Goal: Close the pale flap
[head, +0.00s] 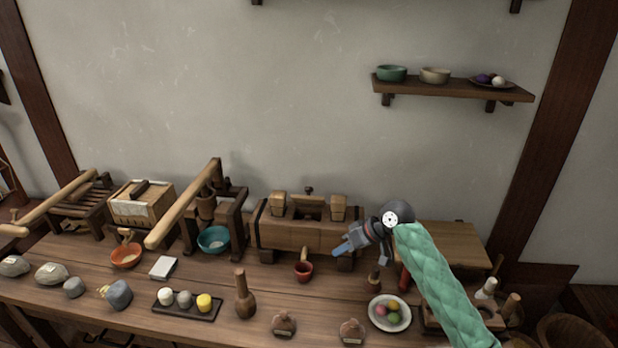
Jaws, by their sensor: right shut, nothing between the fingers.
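My right arm, in a green quilted sleeve, comes in from the lower right. Its gripper (341,250) is shut and empty, with blue-grey fingers pointing left in front of the right part of a wooden chest-like mill (285,236). I cannot tell whether the fingers touch it. I cannot make out for certain which part is the pale flap. A light wooden board (455,238) lies level behind my right forearm, partly hidden by it. A pale box (143,206) with a dark handle on top stands at the left. My left gripper is not in view.
A plate (389,326) with coloured balls, a brown bottle (245,300) and a dark tray (184,316) stand nearer the front. A teal bowl (213,249) is to the left. A wall shelf (450,90) hangs above.

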